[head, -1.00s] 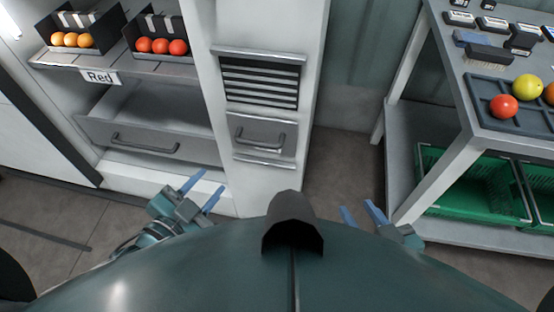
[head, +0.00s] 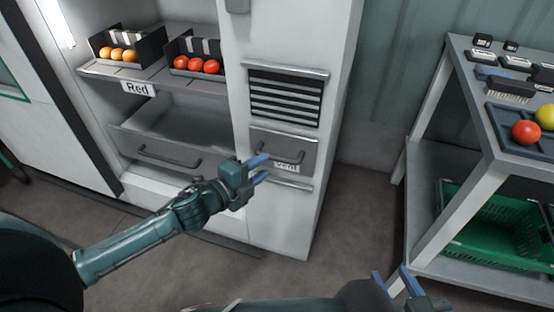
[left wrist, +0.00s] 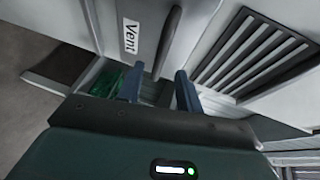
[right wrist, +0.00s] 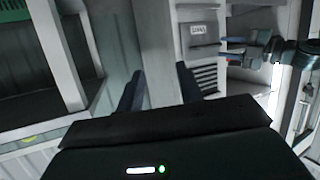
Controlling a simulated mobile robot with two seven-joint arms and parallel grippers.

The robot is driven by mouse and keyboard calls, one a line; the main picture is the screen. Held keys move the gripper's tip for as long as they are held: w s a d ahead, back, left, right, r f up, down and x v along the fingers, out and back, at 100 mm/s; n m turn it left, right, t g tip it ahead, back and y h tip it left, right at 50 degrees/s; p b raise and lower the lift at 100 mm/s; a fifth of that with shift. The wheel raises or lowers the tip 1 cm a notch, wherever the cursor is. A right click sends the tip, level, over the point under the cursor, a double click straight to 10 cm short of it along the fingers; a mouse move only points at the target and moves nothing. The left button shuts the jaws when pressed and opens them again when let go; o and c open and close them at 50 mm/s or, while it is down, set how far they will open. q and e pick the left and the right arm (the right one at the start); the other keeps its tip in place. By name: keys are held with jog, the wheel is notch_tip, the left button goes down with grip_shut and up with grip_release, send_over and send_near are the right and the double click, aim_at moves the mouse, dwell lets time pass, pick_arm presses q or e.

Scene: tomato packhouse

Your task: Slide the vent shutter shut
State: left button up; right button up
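The vent shutter (head: 265,143) is a grey panel with a bar handle (head: 279,152) and a "Vent" label (head: 287,167). It sits below the dark slatted vent (head: 286,97), whose slats are uncovered. My left gripper (head: 263,169) is open and empty, in front of the shutter near the handle's left end. In the left wrist view the handle (left wrist: 167,42) stands beyond and between the open fingertips, apart from them as far as I can tell. My right gripper (head: 393,279) is open and empty, low at the right; the shutter (right wrist: 200,34) shows far off in its wrist view.
Left of the vent, a cabinet holds trays of orange and red tomatoes on a shelf (head: 152,76) marked "Red", above a drawer (head: 160,145). At right stands a table (head: 500,60) with a tomato tray, a brush and a green crate (head: 495,235) below. Floor between is clear.

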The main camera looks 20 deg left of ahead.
aim_at(275, 160)
pick_arm(q)
jog(key=b+x, duration=0.1)
jog(key=x, duration=0.5)
jog(key=shift+w+d+f, duration=0.1)
jog(key=shift+c, duration=0.6)
grip_shut()
